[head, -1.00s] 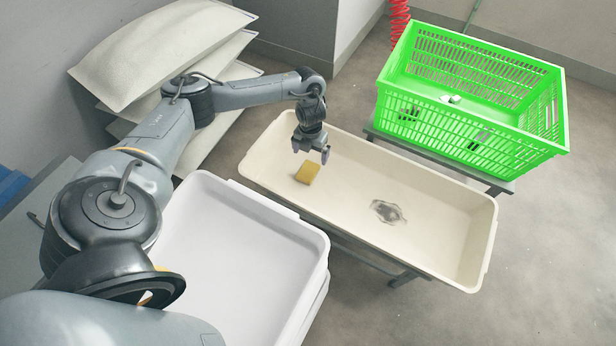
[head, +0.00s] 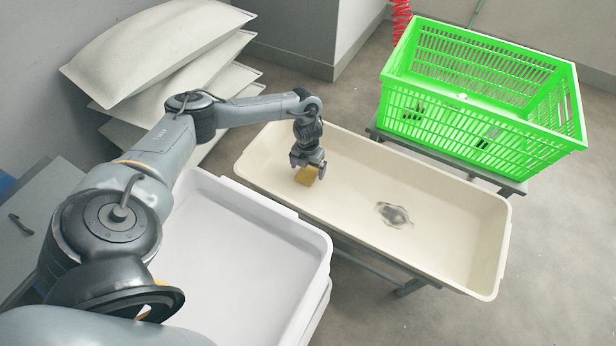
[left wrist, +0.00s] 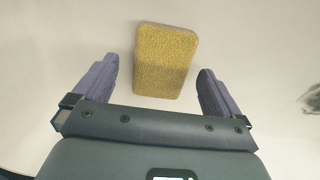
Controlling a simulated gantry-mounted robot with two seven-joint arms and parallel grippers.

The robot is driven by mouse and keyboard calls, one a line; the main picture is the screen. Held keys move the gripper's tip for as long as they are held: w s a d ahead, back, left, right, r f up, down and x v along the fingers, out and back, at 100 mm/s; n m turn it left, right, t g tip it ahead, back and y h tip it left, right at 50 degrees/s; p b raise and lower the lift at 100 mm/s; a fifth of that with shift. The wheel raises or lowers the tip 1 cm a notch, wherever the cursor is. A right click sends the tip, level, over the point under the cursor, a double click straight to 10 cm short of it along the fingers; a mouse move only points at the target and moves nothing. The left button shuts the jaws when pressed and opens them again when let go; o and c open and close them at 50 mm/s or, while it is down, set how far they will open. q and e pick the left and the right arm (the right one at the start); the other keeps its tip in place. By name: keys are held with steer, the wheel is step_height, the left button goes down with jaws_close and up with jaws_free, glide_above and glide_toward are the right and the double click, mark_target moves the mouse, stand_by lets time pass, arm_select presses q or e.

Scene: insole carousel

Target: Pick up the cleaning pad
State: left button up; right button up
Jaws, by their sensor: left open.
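The cleaning pad (head: 306,177) is a small yellow-tan block lying in the left part of the long cream tray (head: 455,262). My left gripper (head: 308,165) is just above it, pointing down, and hides part of it in the head view. In the left wrist view the pad (left wrist: 165,60) lies between and beyond the two purple fingers of the open left gripper (left wrist: 160,85), with a gap on each side. The fingers do not visibly touch it. My right gripper is not in view.
A dark grey stain (head: 393,214) marks the cream tray's floor to the right of the pad. A green slatted crate (head: 470,135) stands behind the tray. Stacked white bins (head: 240,240) stand in front. Pale sacks (head: 150,50) are piled at the back left.

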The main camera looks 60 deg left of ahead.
arm_select(q)
steer(key=shift+f, duration=0.5)
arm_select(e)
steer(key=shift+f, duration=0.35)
arm_select(q)
steer(key=shift+w+r, duration=0.1)
steer(key=shift+c, duration=0.2)
steer(key=c, duration=1.1)
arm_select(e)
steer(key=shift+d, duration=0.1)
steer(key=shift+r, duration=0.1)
